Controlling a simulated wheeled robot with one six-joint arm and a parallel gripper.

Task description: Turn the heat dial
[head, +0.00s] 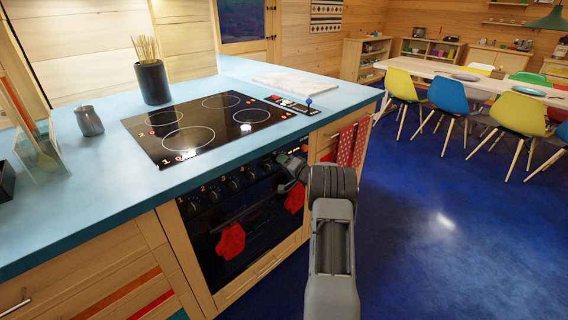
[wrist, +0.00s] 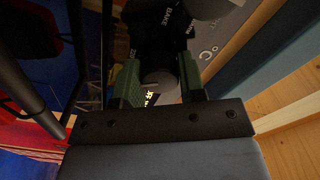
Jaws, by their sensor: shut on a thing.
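The oven (head: 238,222) has a dark front panel with a row of several round knobs below the hob. My gripper (head: 290,162) is at the right end of this row. White lettering, including "BAKE", shows on the dark panel around the dial. The held dial is hidden by my gripper in the head view.
The oven handle bar (wrist: 28,90) runs close beside my gripper. Above is the blue counter (head: 120,190) with a black hob (head: 205,122). A red towel (head: 346,146) hangs to the right of my arm. The blue floor (head: 450,240) at right is clear.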

